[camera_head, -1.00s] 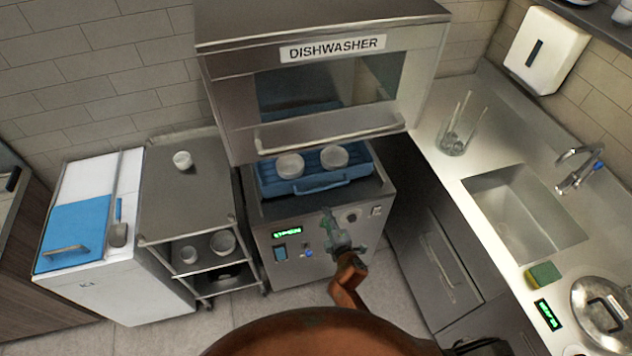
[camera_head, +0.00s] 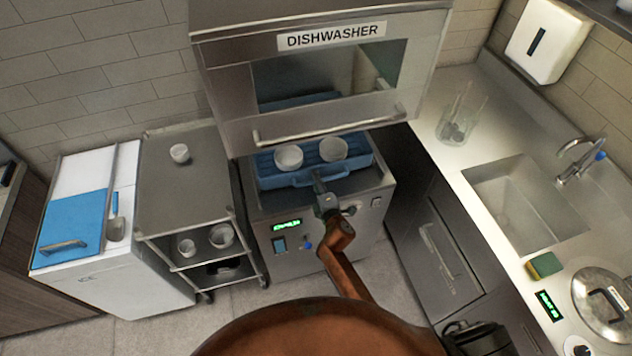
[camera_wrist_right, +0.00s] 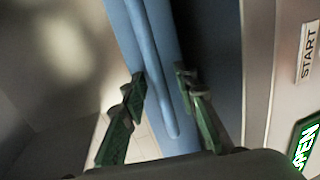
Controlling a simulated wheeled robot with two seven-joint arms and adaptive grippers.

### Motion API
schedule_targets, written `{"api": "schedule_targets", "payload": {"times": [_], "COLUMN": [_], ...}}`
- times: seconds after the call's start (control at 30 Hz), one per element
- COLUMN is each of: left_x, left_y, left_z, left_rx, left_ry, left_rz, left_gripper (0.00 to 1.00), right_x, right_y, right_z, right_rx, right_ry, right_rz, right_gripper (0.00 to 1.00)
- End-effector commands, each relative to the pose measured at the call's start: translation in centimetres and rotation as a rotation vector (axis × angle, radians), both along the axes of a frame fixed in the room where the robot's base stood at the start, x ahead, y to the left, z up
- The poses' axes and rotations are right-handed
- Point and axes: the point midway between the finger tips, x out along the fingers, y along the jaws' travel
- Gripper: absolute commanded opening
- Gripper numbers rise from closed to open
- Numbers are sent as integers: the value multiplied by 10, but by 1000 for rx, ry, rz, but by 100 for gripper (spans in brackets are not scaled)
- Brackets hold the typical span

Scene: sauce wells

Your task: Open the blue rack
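The blue rack (camera_head: 272,180) sits in the dishwasher (camera_head: 225,95) below its raised hood and carries two white bowls (camera_head: 288,156) (camera_head: 333,149). Its handle is on the front side. My right gripper (camera_head: 318,182) is at this handle, partly covering it in the head view. In the right wrist view, the green fingers (camera_wrist_right: 162,78) are apart, with the blue handle bar (camera_wrist_right: 155,50) between them. A gap shows on the left finger's side; contact on the right side is unclear. My left gripper is not in view.
The dishwasher's front panel (camera_head: 290,263) is below the rack. A steel cart (camera_head: 180,205) with bowls stands to the left, beside a white chest with a blue lid (camera_head: 70,225). A counter with a sink (camera_head: 525,205) is to the right.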

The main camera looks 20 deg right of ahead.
Motion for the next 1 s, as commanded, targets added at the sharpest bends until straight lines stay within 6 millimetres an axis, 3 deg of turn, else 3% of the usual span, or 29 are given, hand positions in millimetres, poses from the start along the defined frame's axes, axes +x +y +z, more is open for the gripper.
{"api": "schedule_targets", "payload": {"times": [0.13,0.53,1.0], "left_x": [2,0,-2], "left_y": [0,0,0], "left_z": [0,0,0], "left_rx": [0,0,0], "left_ry": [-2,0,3], "left_rz": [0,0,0], "left_gripper": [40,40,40], "right_x": [0,0,0], "right_y": [1,1,1], "right_z": [0,0,0], "right_rx": [0,0,0], "right_ry": [0,0,0], "right_rz": [1,2,2], "right_gripper": [27,0,0]}}
